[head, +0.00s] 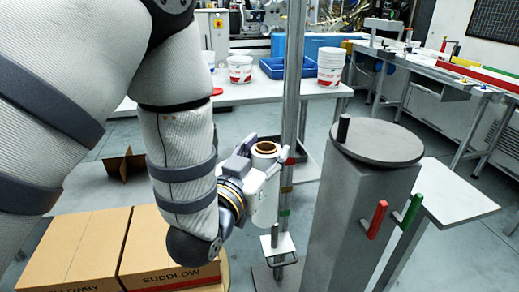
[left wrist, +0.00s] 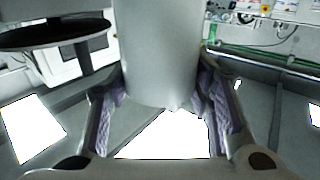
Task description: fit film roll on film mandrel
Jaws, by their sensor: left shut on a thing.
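The film roll (head: 265,200) is a pale upright cylinder with a brown core at its top. It also shows large in the left wrist view (left wrist: 157,50). My left gripper (head: 260,178) is shut on it, one finger on each side, and holds it in the air. A short grey upright rod, seemingly the film mandrel (head: 275,236), stands on a small white plate (head: 285,246) just below the roll. The roll's lower end appears close above the rod's tip; whether they touch I cannot tell. My right gripper is not in view.
A metal post (head: 294,70) rises right behind the roll. A grey pillar with a round top (head: 378,140) and red and green handles (head: 376,220) stands to the right. Cardboard boxes (head: 90,250) sit at lower left. A table with tubs (head: 331,66) is behind.

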